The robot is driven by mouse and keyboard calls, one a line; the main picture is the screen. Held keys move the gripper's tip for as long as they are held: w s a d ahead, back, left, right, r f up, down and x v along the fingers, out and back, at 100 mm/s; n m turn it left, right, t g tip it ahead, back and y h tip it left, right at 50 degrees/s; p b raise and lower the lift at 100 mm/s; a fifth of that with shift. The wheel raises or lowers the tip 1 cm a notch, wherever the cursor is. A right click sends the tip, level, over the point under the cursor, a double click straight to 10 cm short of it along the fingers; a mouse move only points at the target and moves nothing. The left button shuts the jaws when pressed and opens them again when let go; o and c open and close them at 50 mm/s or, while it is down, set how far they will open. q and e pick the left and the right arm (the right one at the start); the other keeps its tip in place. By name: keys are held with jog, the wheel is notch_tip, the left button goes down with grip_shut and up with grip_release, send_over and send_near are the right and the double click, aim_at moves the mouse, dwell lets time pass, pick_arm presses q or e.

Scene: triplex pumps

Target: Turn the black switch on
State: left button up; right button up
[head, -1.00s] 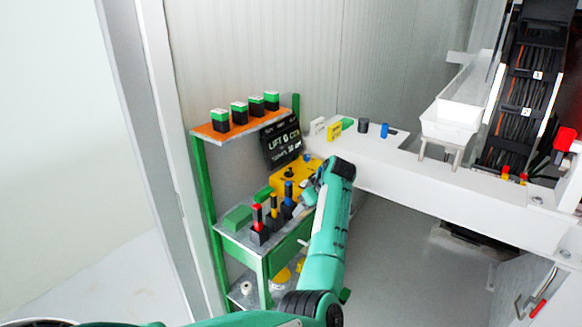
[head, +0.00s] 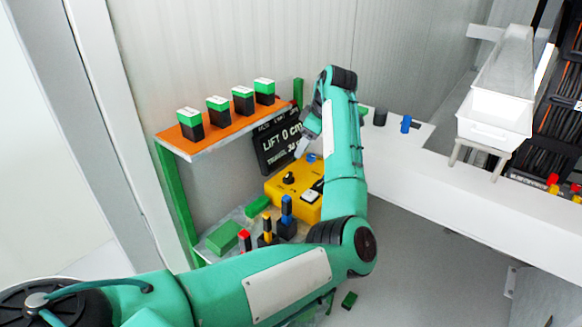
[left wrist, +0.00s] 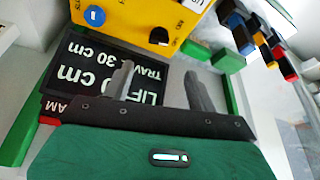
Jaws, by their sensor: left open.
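The yellow control box (head: 278,190) stands on the shelf unit by the wall. It carries a black switch knob (head: 289,179), a blue button (head: 311,157) and a white switch plate (head: 310,196). In the left wrist view the yellow box (left wrist: 135,15) is at the top, with the black knob (left wrist: 159,36) near its lower edge and the blue button (left wrist: 95,16) to its left. My left gripper (head: 302,149) is open and empty beside the black display sign, above and behind the box. Its two grey fingers (left wrist: 160,82) point toward the box, apart from the knob. My right gripper is out of view.
The black display sign (head: 277,147) stands behind the box, close to my gripper. Green-topped black blocks (head: 217,105) stand on the orange shelf (head: 173,140). Upright coloured-handled pieces (head: 286,212) stand left of my arm. A white beam (head: 420,172) lies to the right.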

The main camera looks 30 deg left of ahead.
aim_at(288, 175)
pick_arm(q)
jog(key=x, duration=0.3)
jog(key=p+x, duration=0.1)
jog(key=x, duration=0.2)
jog(key=shift+w+a, duration=0.15)
jog(key=shift+a, duration=0.05)
jog(key=p+x, duration=0.1)
jog(key=x, duration=0.4)
jog(key=shift+a+f, duration=0.1)
jog(key=shift+f, duration=0.25)
jog(key=shift+a+f, duration=0.1)
jog(key=shift+f, duration=0.1)
jog(key=c, duration=1)
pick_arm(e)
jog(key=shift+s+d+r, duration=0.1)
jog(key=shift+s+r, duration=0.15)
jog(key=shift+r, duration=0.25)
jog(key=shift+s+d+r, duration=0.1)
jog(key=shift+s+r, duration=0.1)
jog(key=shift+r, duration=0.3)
